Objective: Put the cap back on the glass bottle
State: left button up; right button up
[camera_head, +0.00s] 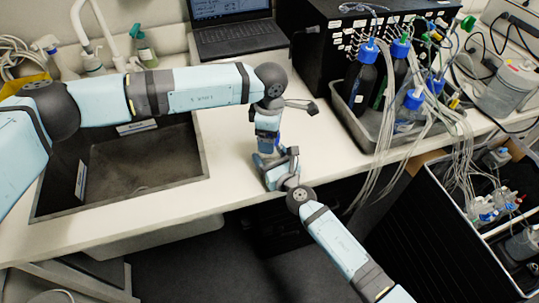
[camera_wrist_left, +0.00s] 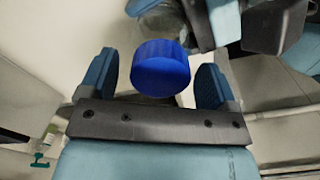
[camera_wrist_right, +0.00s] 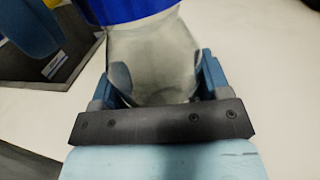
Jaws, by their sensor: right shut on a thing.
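The glass bottle (camera_wrist_right: 152,62) is clear and stands between the fingers of my right gripper (camera_wrist_right: 158,80), which is shut on its body. The blue cap (camera_wrist_right: 125,8) shows at the bottle's top, cut off by the frame edge. In the left wrist view, the cap (camera_wrist_left: 160,68) lies between the fingers of my left gripper (camera_wrist_left: 155,82), with a small gap on each side, so that gripper looks open around it. Part of the glass (camera_wrist_left: 163,22) shows beyond the cap. In the head view both grippers meet over the counter and mostly hide the bottle. I cannot tell whether the cap is fully seated.
A dark sink (camera_head: 185,180) lies left of the grippers. A grey tray (camera_head: 357,124) with blue-capped bottles and tubing stands right. A laptop (camera_head: 235,36) is at the back. The white counter (camera_head: 225,150) is clear around the grippers, with its front edge close by.

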pick_arm(q)
notch_tip(320, 180, up, 12)
dwell(0.7)
pick_arm(e)
jog(key=o, duration=1.8)
pick_arm(q)
jog(key=shift+f, duration=0.2)
pick_arm(e)
jog(key=v, duration=1.4)
